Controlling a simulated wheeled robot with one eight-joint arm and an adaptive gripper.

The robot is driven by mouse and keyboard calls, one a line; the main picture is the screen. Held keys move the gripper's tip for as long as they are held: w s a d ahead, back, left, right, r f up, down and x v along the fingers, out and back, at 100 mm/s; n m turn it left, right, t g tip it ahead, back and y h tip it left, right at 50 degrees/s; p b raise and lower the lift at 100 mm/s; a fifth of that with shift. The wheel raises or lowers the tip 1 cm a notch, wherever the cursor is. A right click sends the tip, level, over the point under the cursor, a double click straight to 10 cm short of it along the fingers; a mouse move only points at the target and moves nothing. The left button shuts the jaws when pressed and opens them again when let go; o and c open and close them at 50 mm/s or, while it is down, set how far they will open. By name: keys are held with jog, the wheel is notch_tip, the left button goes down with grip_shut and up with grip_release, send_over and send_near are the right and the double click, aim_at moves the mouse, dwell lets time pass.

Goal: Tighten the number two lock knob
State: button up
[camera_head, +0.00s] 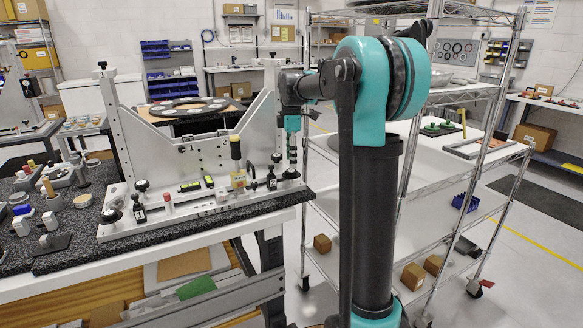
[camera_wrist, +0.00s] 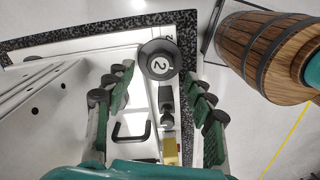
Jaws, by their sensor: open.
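The number two lock knob (camera_wrist: 160,62) is a round black knob with a white 2 on its top. In the wrist view it sits on the pale fixture plate, between the fingertips of my gripper (camera_wrist: 158,80). The fingers stand open on its left and right, with gaps visible; contact cannot be seen. In the head view my gripper (camera_head: 292,150) points down at the right end of the mirror fixture (camera_head: 240,125).
Other black knobs (camera_head: 142,186) and a yellow-and-black tool (camera_head: 236,150) stand along the fixture base. A black U-shaped handle (camera_wrist: 132,132) lies left of my right finger. A wooden barrel-like shape (camera_wrist: 262,50) shows at right. A wire shelf (camera_head: 455,92) stands behind my arm.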

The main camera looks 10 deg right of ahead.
aim_at(291, 170)
jog(key=shift+f, duration=1.9)
jog(key=shift+c, duration=0.4)
jog(key=c, duration=1.1)
